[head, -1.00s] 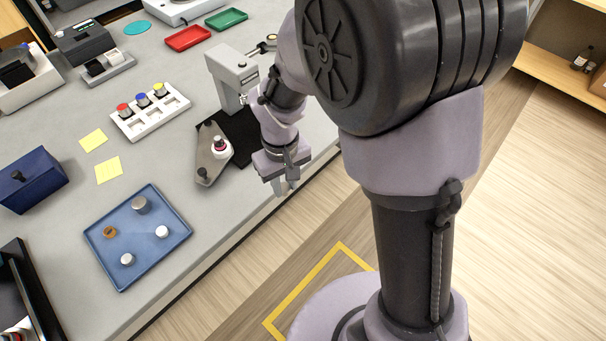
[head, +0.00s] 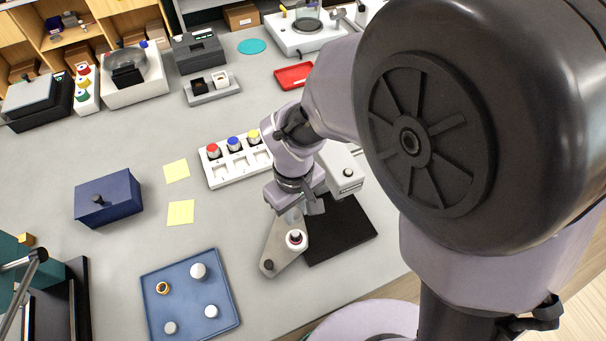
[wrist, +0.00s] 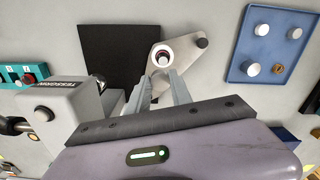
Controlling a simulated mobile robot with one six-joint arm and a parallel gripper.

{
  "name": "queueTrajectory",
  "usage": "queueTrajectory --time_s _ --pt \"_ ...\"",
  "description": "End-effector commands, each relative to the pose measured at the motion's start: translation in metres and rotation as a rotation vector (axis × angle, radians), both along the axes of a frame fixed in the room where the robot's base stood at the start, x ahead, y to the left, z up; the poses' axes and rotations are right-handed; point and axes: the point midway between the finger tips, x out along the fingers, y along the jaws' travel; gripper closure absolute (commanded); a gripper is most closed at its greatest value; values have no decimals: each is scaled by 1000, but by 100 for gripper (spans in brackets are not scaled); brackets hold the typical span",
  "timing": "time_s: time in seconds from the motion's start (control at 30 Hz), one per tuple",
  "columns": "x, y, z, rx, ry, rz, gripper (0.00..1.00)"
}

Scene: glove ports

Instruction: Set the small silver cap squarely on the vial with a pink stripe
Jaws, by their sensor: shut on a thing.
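The vial (head: 295,238) is a small white round piece with a red-pink band and a dark centre. It stands upright in a grey plate (head: 281,246) with a black knob. It also shows just beyond my fingertips in the wrist view (wrist: 163,55). My gripper (head: 295,217) points down close over the vial. In the wrist view my fingers (wrist: 162,78) are close together and in line with the vial. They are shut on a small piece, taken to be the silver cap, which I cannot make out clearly. Whether it touches the vial is unclear.
A blue tray (head: 229,318) holds several silver pieces and an orange ring. A black mat (head: 340,232) and a grey device (head: 341,170) stand beside the plate. A white rack (head: 222,178) holds red-, blue- and yellow-topped vials. A blue box (head: 108,198) is farther left.

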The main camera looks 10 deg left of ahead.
Motion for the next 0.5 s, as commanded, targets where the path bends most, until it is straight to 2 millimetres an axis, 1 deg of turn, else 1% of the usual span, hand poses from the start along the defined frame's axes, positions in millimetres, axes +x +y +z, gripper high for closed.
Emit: queueTrajectory --time_s 0.33,0.5 --pt "-1 0 0 1 1 -2 100" --pt "-1 -1 -10 1 1 -2 100"
